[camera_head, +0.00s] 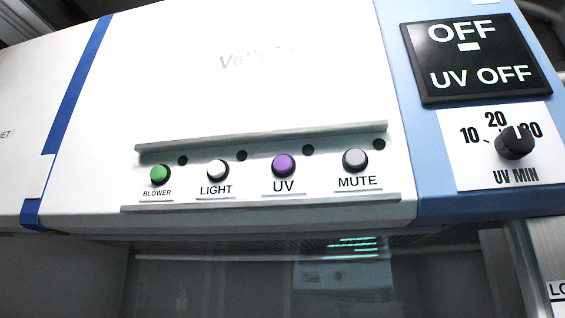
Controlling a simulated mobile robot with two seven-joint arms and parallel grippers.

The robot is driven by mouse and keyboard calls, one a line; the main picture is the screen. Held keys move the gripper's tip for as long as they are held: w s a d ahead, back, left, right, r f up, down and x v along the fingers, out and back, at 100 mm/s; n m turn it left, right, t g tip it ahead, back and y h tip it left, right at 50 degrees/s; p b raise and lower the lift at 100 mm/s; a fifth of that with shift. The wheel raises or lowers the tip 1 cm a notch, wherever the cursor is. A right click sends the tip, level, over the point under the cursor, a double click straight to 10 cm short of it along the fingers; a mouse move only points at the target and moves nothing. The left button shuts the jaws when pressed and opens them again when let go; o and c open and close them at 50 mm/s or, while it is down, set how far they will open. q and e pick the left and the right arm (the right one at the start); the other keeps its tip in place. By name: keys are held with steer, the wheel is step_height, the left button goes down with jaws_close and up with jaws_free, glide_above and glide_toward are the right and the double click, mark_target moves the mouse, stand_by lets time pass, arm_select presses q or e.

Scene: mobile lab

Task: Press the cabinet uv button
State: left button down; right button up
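The cabinet's white front panel (250,90) fills the upper view. The UV button (283,165) is a round purple cap in a dark ring, with the label "UV" printed under it. It sits in a row between the white LIGHT button (217,168) and the grey MUTE button (355,159). The green BLOWER button (159,174) is at the left end of the row. A dark display (480,58) at the upper right reads "OFF" and "UV OFF". Neither gripper is in the view.
Thin ledges run above (260,137) and below (260,203) the button row. A black UV MIN dial (515,143) is at the right. Small dark holes sit above and right of the buttons. A glass front (240,275) lies below the panel.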

jaws_close()
steer(key=shift+d, duration=0.15)
stand_by(1.1)
